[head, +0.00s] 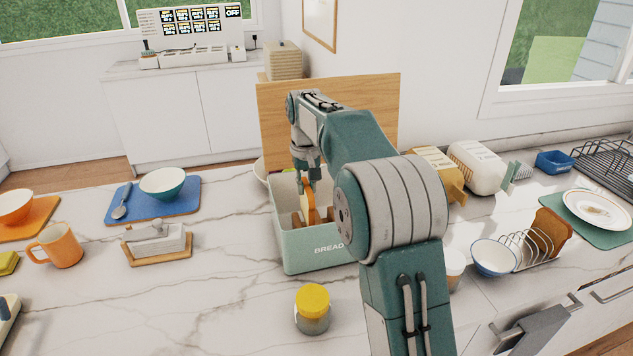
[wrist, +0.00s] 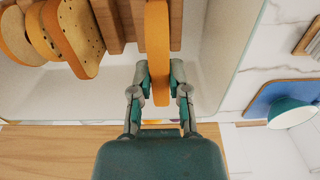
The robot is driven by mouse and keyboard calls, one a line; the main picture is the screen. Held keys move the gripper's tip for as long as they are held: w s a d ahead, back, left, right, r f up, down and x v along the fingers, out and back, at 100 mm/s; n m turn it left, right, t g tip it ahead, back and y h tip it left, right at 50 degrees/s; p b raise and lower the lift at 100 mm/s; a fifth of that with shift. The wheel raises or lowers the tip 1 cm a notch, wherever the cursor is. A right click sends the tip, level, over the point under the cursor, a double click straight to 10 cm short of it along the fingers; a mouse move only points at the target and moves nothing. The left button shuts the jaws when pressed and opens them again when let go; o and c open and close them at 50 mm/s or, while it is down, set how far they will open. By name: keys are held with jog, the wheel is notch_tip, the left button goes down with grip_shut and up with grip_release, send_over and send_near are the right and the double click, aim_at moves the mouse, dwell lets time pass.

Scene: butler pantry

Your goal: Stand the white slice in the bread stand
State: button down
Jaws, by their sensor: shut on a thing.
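A slice with an orange-tan crust and a pale face (head: 309,203) stands upright inside the open green bread bin (head: 305,250). In the wrist view its crust edge (wrist: 157,50) runs between my fingertips. My gripper (head: 307,181) reaches down into the bin from above and is shut on this slice; its fingers (wrist: 158,80) press on both sides. The wire bread stand (head: 518,247) is at the right of the counter, with a brown slice (head: 551,231) upright at its far end. The slice's lower part is hidden by the bin wall.
Several other slices (wrist: 72,35) lean at the left inside the bin in the wrist view, near brown wooden-looking pieces (wrist: 130,15). A blue-white bowl (head: 493,260) is beside the stand. A yellow-lidded jar (head: 313,308) is before the bin. A wooden board (head: 275,125) rises behind it.

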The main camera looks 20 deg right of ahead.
jog(key=shift+f, duration=0.2)
jog(key=shift+f, duration=2)
jog(key=c, duration=0.5)
grip_release()
jog(key=shift+c, duration=0.2)
